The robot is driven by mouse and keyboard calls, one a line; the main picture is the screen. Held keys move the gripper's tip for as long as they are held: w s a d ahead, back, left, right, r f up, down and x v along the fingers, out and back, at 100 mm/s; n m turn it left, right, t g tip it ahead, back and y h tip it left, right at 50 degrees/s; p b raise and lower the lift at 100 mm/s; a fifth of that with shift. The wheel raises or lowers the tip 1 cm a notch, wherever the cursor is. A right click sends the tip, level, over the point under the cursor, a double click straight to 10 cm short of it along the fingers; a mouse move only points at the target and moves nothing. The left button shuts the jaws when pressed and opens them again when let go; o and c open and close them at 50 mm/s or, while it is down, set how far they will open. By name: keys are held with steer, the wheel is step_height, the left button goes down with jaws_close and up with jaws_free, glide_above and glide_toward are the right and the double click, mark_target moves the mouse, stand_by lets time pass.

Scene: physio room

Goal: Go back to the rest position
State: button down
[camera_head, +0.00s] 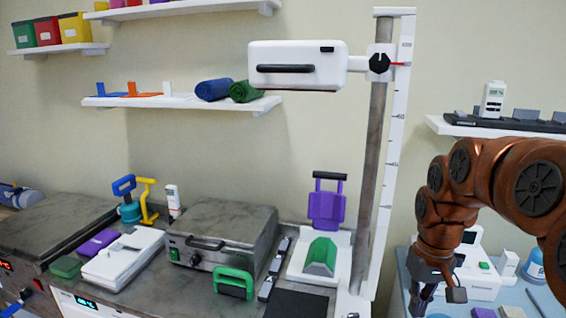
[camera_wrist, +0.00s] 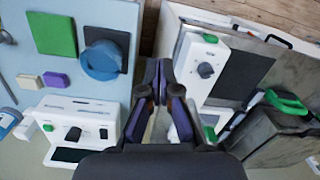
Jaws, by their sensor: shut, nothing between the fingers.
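My gripper (camera_head: 436,290) hangs at the lower right of the head view, at the end of my copper-coloured arm, pointing down over the right-hand table. In the wrist view my gripper (camera_wrist: 162,68) shows with its dark fingers close together and nothing held between them. A white device with a green button (camera_head: 478,268) stands just behind and right of the gripper. In the wrist view, a white device with a dark knob (camera_wrist: 72,130) lies to the left of the fingers.
A tall post with a white scale (camera_head: 393,120) rises left of my arm. The counter (camera_head: 228,300) holds a metal box with a handle (camera_head: 218,240) and a white stand with a green wedge (camera_head: 322,256). A shelf (camera_head: 500,130) is above the arm. Open air lies before the wall.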

steer(key=s+a+f, duration=0.2)
steer(key=s, duration=0.5)
steer(key=s+a+f+g, duration=0.1)
steer(key=s+a+f, duration=0.1)
steer(key=s, duration=0.6)
steer(key=s+a+f, duration=0.1)
steer(key=s+a, duration=0.3)
steer(key=s, duration=0.4)
steer(key=shift+s+f, duration=0.2)
steer(key=shift+f, duration=0.2)
steer(key=shift+a, duration=0.1)
